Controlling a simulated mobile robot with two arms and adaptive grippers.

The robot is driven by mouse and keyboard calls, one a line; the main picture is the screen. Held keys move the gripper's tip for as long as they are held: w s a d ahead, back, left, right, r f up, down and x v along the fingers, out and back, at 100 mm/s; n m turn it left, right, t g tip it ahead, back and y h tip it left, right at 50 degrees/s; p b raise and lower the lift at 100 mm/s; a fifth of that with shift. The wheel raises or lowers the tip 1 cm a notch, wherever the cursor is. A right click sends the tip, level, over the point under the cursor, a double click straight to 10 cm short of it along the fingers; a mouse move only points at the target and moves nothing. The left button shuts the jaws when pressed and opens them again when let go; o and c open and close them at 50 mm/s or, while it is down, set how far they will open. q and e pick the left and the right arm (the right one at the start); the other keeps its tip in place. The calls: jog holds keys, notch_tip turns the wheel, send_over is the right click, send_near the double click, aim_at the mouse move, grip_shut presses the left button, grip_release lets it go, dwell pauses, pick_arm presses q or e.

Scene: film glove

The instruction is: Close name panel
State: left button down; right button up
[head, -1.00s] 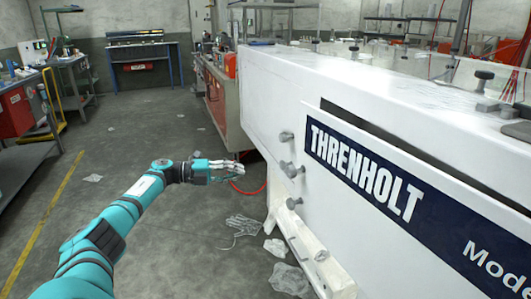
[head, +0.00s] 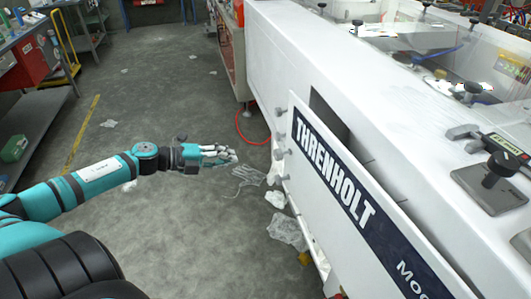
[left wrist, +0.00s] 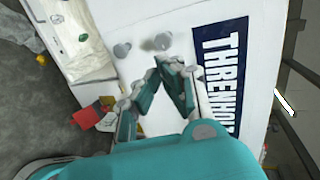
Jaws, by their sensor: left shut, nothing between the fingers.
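The name panel (head: 335,178) is a white plate with a dark blue THRENHOLT strip on the side of the white machine (head: 300,60). It stands out from the machine, with a dark gap behind its top edge. My left gripper (head: 232,155) is shut and empty, left of the panel and apart from it in the head view. In the left wrist view, the fingers of my left gripper (left wrist: 170,66) point toward the white panel face beside the blue strip (left wrist: 220,80), near grey knobs. Whether they touch it I cannot tell. My right gripper is not in view.
Grey knobs (head: 279,153) stick out at the panel's left end. Crumpled clear film (head: 288,232) and a film glove (head: 247,177) lie on the floor beside the machine. A red hose (head: 250,135) runs near its base. The floor to the left is open.

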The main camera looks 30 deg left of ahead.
aim_at(276, 155)
pick_arm(q)
jog(key=x, duration=0.4)
jog(key=p+x, duration=0.1)
jog(key=x, duration=0.3)
jog(key=r+x, duration=0.1)
jog(key=x, duration=0.3)
jog(key=shift+d, duration=0.1)
jog(key=shift+w+r, duration=0.1)
